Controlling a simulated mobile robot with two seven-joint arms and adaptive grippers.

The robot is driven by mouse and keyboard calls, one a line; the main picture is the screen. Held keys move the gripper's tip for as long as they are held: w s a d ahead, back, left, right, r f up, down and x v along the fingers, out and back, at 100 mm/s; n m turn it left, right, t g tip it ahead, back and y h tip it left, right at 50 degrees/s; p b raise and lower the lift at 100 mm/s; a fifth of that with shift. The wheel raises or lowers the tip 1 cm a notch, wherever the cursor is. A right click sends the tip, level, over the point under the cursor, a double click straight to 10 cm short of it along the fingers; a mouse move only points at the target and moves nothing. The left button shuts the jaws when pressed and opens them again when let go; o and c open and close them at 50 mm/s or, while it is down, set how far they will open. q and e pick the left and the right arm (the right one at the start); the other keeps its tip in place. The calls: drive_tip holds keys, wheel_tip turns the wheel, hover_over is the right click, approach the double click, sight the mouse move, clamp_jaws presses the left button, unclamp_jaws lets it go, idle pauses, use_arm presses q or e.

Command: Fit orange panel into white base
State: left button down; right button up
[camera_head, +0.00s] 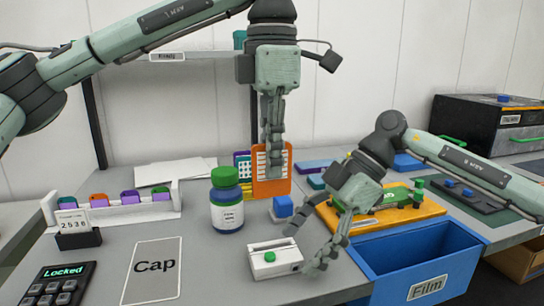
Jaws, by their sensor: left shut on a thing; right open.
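My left gripper (273,168) points straight down and is shut on an upright orange panel (282,187) with white markings. The fingers cover part of the panel's face. The white base (290,267) is a small block with a slot in its top and a green button on its front part. It stands on the grey table in front of the panel, apart from it. My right gripper (314,270) is open at the right side of the white base. I cannot tell whether its fingers touch the base.
A green-capped bottle (226,218) stands left of the base, with a blue block (283,207) behind. A blue Film bin (418,258) and yellow tray (409,217) are at right. A Cap card (152,270), keypad (58,286) and white rack (120,212) lie at left.

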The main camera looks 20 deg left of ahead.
use_arm(q)
drive_tip(key=shift+r+p, duration=1.05)
drive_tip(key=shift+r, duration=0.15)
use_arm(e)
drive_tip(key=shift+w+d+r, duration=0.5)
drive_tip(key=shift+w+d, duration=0.05)
drive_tip(key=shift+d, duration=0.25)
drive_tip(key=shift+w+d+r, duration=0.45)
drive_tip(key=shift+w+d, duration=0.1)
drive_tip(key=shift+d, duration=0.25)
drive_tip(key=shift+w+d+r, duration=0.25)
drive_tip(key=shift+w+d, duration=0.15)
drive_tip(key=shift+d, duration=0.15)
drive_tip(key=shift+w+d+r, duration=0.25)
drive_tip(key=shift+w+d, duration=0.1)
drive_tip(key=shift+d, duration=0.2)
use_arm(q)
drive_tip(key=shift+f, duration=0.1)
drive_tip(key=shift+f+b, duration=0.95)
drive_tip(key=shift+f, duration=0.25)
use_arm(e)
drive_tip(key=shift+f, duration=0.9)
